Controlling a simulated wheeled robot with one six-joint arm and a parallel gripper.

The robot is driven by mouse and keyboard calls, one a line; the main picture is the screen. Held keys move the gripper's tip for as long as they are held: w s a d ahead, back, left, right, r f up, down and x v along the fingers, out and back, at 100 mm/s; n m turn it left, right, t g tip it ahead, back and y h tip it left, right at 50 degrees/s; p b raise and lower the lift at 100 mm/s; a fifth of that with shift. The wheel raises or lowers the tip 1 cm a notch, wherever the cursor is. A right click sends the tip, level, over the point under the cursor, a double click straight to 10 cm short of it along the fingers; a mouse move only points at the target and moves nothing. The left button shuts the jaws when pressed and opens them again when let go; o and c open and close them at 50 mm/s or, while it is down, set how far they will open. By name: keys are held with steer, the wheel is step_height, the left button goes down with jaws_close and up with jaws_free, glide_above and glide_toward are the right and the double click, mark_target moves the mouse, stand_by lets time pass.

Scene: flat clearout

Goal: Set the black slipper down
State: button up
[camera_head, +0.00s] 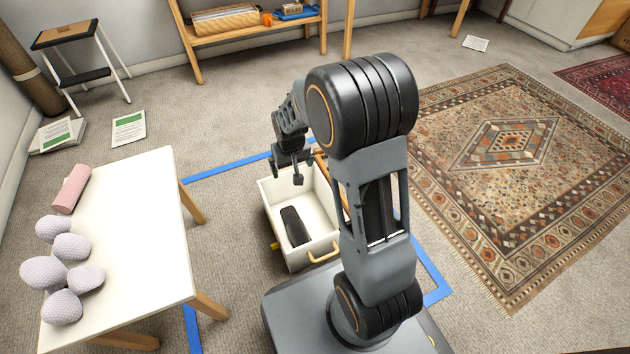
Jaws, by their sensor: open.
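The black slipper (294,226) lies on the floor of a white open box (269,222) with wooden handles, near its front end. My gripper (289,181) hangs above the far part of the box, pointing down. It is open and apart from the slipper. My own arm hides the right side of the box.
Blue tape (228,166) marks an area on the carpet around the box. A white table (150,225) at the left bears several pale lumpy objects (71,247) and a pink roll (72,188). A step stool (83,60) and a shelf (250,22) stand behind.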

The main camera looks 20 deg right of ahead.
steer(key=s+r+t, duration=0.1)
steer(key=s+r, duration=1.1)
steer(key=s, duration=0.5)
steer(key=shift+r, duration=0.3)
